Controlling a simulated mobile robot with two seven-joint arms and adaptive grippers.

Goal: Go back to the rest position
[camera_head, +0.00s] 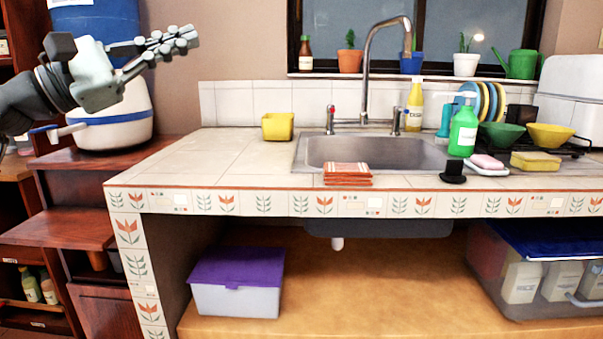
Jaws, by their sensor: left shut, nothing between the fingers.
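My left gripper (185,40) is at the upper left, raised above the left end of the tiled counter (190,160). Its fingers point right and are closed together, with nothing between them. It is in front of a blue container and a white one, and hides part of them. My left arm comes in from the left edge. My right gripper does not show.
The counter holds a yellow container (278,127), a sink (370,150) with a tall faucet, folded orange cloths (347,174), a green bottle (463,131) and bowls. Below are a purple-lidded box (238,282) and a clear bin (530,280). The counter's left part is clear.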

